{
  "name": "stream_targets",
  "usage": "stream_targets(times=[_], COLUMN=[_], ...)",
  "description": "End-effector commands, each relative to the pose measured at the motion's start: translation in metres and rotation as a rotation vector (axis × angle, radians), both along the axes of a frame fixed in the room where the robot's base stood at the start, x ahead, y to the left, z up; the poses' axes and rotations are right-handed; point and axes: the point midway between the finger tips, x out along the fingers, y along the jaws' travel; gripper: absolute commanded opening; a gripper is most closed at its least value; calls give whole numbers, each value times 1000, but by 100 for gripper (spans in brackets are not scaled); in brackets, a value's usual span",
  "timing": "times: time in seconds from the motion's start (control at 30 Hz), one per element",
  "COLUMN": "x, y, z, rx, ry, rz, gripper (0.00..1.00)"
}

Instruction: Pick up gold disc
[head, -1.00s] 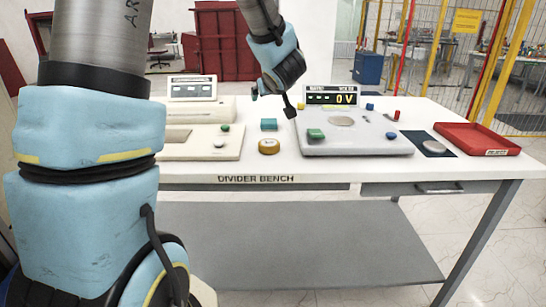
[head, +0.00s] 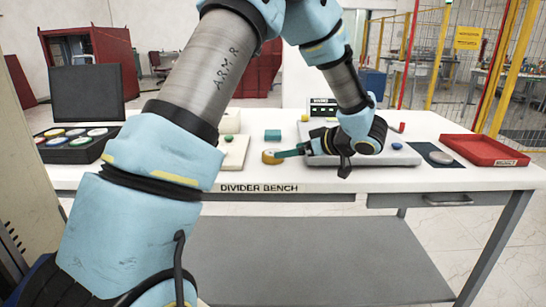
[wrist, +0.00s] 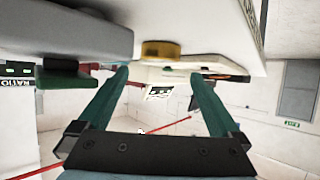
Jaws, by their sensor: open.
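The gold disc (head: 271,157) is short and thick and lies on the white bench, near its front edge, left of the grey instrument. In the wrist view the gold disc (wrist: 161,50) appears beyond and between the tips of my green fingers. My gripper (head: 284,154) is level with the bench top and points left at the disc. In the wrist view my gripper (wrist: 159,76) has its fingers spread wide with nothing between them. In the head view the fingertips overlap the disc's right side, so I cannot tell whether they touch it.
The grey instrument (head: 400,156) stands right of the disc, partly behind my wrist. A black case (head: 72,154) of several coloured discs is at left. A red tray (head: 487,150) is at right.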

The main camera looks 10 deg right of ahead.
Motion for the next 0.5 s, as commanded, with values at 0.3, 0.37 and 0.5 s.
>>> stream_targets(times=[0.3, 0.37, 0.5], x=[24, 32, 47], y=[18, 23, 33], z=[-10, -15, -23], rx=[1, 0, -1], ry=[0, 0, -1], rz=[6, 5, 5], gripper=[100, 100, 100])
